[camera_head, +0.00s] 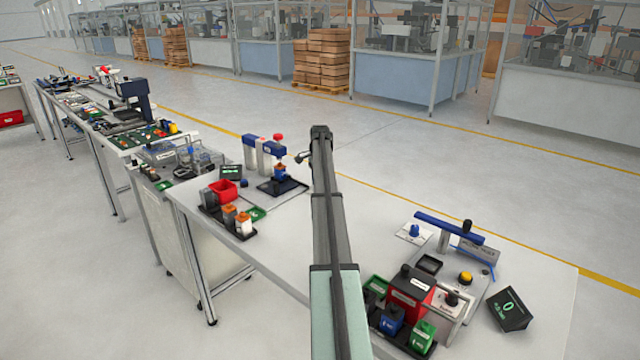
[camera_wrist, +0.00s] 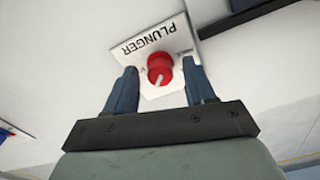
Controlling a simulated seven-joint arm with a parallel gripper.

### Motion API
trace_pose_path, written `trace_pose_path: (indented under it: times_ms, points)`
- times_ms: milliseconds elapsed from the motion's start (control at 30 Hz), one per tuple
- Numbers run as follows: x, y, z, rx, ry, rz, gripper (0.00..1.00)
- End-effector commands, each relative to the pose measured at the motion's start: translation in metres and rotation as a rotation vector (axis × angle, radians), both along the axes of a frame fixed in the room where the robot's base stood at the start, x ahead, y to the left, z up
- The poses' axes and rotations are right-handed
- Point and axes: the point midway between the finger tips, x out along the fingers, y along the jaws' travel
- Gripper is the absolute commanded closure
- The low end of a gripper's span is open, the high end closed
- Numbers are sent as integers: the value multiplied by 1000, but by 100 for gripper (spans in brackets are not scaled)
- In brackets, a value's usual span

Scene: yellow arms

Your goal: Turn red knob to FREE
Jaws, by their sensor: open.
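The red knob (camera_wrist: 160,68) sits on a white plate (camera_wrist: 180,42) marked PLUNGER in the wrist view. A short pale pointer mark shows on the knob's face, toward its lower edge. Small marks beside the knob are partly hidden and too small to read. My gripper (camera_wrist: 159,66) is open, with one blue finger to the left of the knob and one to the right. Gaps show between the fingers and the knob, and nothing is held. In the head view I cannot make out the red knob or the fingers; my arm covers the middle of the bench.
In the head view, a red bin (camera_head: 223,190) and a blue-topped press (camera_head: 262,150) stand left of my arm. A blue-armed fixture (camera_head: 450,228), a red box (camera_head: 408,290) and a black display (camera_head: 508,310) stand right. Bare white bench lies around my arm.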

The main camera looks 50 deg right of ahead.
Motion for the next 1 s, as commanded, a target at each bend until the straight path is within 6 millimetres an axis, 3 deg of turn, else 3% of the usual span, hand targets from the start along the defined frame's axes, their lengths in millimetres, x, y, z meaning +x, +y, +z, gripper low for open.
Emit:
trace_pose_path:
  times_ms: [133, 700, 1000]
  points:
    - [0, 0, 0, 0, 0, 0, 46]
    - [0, 0, 0, 0, 0, 0, 100]
    - [0, 0, 0, 0, 0, 34, 100]
